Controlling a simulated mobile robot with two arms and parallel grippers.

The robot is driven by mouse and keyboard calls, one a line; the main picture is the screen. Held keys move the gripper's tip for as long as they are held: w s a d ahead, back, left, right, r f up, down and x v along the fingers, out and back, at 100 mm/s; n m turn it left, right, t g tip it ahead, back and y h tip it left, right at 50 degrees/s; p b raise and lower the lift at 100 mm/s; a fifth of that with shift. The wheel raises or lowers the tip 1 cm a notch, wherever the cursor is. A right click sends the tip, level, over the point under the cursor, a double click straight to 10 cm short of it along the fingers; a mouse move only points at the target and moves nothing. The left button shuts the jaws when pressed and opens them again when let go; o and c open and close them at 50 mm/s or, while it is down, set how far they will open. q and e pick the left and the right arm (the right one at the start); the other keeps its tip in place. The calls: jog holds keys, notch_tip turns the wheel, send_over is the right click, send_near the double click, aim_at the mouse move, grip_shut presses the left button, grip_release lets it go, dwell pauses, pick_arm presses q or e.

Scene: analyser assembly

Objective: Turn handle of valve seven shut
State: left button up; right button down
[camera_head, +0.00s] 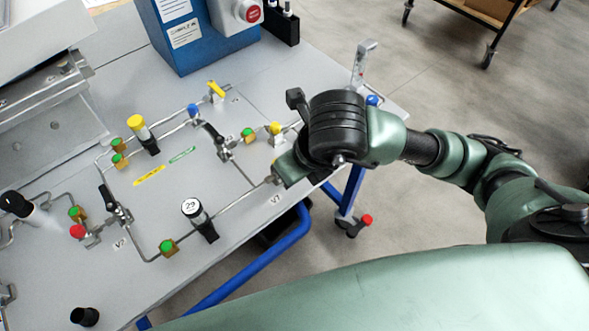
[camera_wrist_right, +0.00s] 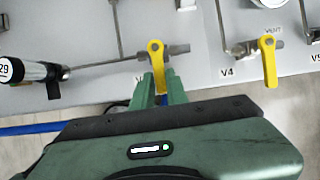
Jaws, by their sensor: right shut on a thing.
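Valve seven's yellow handle (camera_wrist_right: 156,58) shows in the right wrist view, on a pipe that runs left to right. The handle lies roughly across the pipe, pointing down towards my gripper. My right gripper (camera_wrist_right: 156,92) is shut on its lower part, with a green finger on each side. In the head view my right gripper (camera_head: 285,176) is at the table's right front edge, beside the V7 label (camera_head: 275,199), and it hides the handle. The label beside the handle is partly covered in the wrist view. My left gripper is not in view.
Another yellow handle (camera_wrist_right: 268,60) stands to the right, near the V4 label (camera_wrist_right: 227,71). A black and white gauge marked 29 (camera_head: 194,210) stands left of my right gripper. Thin pipes and black-handled valves (camera_head: 214,133) cover the grey tabletop (camera_head: 160,215).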

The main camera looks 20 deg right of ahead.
jog(key=shift+r, duration=0.1)
dwell(0.4)
jog(key=c, duration=1.4)
grip_release()
jog(key=a+p+v, duration=0.1)
jog(key=p+v, duration=0.6)
jog(key=shift+d+r+p, duration=0.35)
jog(key=shift+d+p, duration=0.05)
jog(key=shift+d, duration=0.05)
jog(key=shift+s, duration=0.1)
